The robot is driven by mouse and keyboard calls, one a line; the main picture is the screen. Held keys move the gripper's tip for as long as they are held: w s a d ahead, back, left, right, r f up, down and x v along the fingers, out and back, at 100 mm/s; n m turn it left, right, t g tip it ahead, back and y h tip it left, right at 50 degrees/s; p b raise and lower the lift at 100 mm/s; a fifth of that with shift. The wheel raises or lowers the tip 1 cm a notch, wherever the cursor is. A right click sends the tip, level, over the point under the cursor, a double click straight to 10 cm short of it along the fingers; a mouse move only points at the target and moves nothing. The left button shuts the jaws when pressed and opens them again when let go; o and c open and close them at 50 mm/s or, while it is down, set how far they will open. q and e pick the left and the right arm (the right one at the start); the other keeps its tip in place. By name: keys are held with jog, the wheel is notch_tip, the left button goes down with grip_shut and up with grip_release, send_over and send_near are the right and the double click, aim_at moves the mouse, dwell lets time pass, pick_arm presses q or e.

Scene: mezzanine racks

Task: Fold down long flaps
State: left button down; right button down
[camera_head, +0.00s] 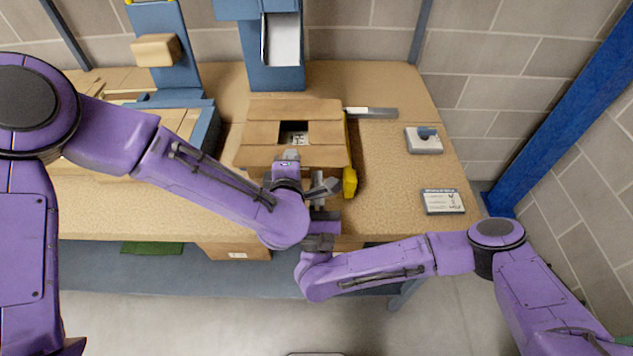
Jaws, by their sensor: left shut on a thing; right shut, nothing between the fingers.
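An open cardboard box (262,133) stands on the wooden workbench in the middle. Its flaps lie around a dark central opening (294,133), where a pale printed item shows inside. My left gripper (287,158) is at the box's near side, shut on what looks like the near flap; its fingertips are small and partly hidden. My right gripper (322,190) is shut and empty at the near right corner of the box, close beside the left wrist. The near side of the box is mostly hidden by my arms.
A yellow tool (350,182) lies along the box's right side. A flat grey-bladed item (370,113) lies behind it. A blue-framed stand (205,128) is at left.

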jog(key=shift+r, duration=0.2)
pick_arm(q)
jog(key=shift+f, duration=0.1)
pick_arm(e)
jog(key=shift+w+r, duration=0.2)
jog(key=shift+r, duration=0.6)
